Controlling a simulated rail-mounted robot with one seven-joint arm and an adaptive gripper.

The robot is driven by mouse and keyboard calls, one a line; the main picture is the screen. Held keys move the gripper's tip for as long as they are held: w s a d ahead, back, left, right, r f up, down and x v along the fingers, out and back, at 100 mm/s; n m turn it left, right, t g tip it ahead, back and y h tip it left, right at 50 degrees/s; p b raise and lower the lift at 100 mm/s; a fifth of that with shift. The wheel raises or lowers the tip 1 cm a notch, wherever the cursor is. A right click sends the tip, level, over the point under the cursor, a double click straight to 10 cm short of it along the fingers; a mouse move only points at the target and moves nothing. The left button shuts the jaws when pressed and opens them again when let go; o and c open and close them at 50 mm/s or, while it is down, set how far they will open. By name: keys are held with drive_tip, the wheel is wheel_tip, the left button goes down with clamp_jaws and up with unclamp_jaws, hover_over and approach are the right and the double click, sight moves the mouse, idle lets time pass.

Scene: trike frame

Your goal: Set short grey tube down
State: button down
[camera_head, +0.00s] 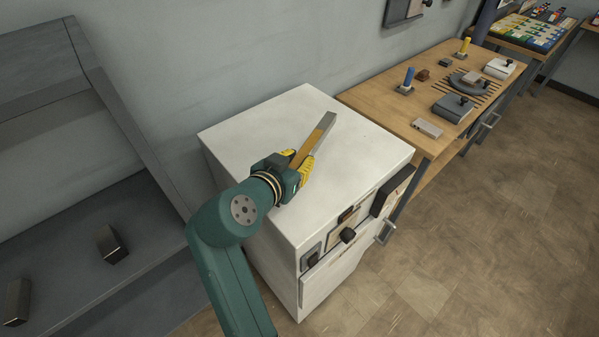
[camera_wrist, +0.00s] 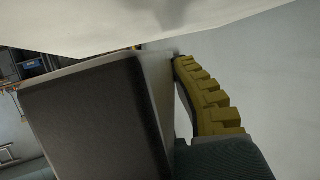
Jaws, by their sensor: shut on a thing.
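The short grey tube (camera_head: 325,125) is a square-section bar, grey at its far end and tan-looking along one lit side. My gripper (camera_head: 299,161) is shut on its near end, with yellow fingers on either side. The tube points up and right in the head view, over the top of the white cabinet (camera_head: 240,130). I cannot tell whether it touches that top. In the wrist view the tube (camera_wrist: 90,120) is a large dark grey block on the left, beside one yellow finger (camera_wrist: 208,98). A pale surface fills the top of that view.
The cabinet top around the tube is clear. Two dark blocks (camera_head: 110,243) (camera_head: 17,302) stand on a grey shelf (camera_head: 70,215) at left. A wooden bench (camera_head: 395,98) with fixtures adjoins the cabinet at right. A wall (camera_head: 200,60) runs behind.

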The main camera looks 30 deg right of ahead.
drive_tip(key=shift+f+b, duration=0.5)
drive_tip(key=shift+f, duration=1.5)
drive_tip(key=c, duration=1)
unclamp_jaws()
